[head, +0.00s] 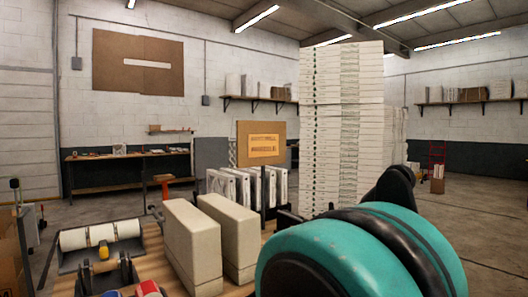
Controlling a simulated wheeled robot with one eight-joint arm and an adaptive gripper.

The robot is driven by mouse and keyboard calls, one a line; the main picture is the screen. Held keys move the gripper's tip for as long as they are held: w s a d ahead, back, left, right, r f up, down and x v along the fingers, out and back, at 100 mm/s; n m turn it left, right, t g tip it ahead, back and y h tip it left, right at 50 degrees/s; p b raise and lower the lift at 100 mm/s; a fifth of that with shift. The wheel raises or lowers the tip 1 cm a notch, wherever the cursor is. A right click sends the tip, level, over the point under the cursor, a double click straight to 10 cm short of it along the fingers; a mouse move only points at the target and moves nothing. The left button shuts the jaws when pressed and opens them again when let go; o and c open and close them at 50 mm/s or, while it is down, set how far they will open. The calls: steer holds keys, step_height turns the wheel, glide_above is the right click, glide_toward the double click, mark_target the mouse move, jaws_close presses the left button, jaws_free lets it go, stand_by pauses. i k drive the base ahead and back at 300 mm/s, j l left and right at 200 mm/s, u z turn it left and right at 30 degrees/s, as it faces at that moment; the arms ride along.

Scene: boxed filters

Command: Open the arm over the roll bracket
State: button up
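What looks like the roll bracket (72,262) is at the lower left, a dark frame on the wooden worktop. White rolls (100,234) lie across it in a row. A yellow piece (103,251) sits at its front side, by dark upright parts (122,272). I cannot clearly tell which part is the arm over the bracket, or whether it is open or closed. My teal and black arm link fills the lower right and hides what is behind it. My gripper is not in view.
Two cream blocks (192,250) stand right of the bracket. Red and blue items (147,289) are cut off at the bottom edge. White boxed filters (245,188) stand behind the blocks. A tall stack of flat white boxes (342,125) rises at centre right. Open floor (480,215) lies right.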

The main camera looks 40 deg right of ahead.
mark_target(104, 255)
steer(key=j+z, duration=0.2)
steer(key=j, duration=0.25)
steer(key=j+z, duration=0.2)
steer(key=j, duration=0.2)
steer(key=k+j+z, duration=0.2)
steer(key=j, duration=0.2)
steer(key=j+z, duration=0.2)
steer(key=j, duration=0.25)
steer(key=k+j+z, duration=0.2)
steer(key=j, duration=0.15)
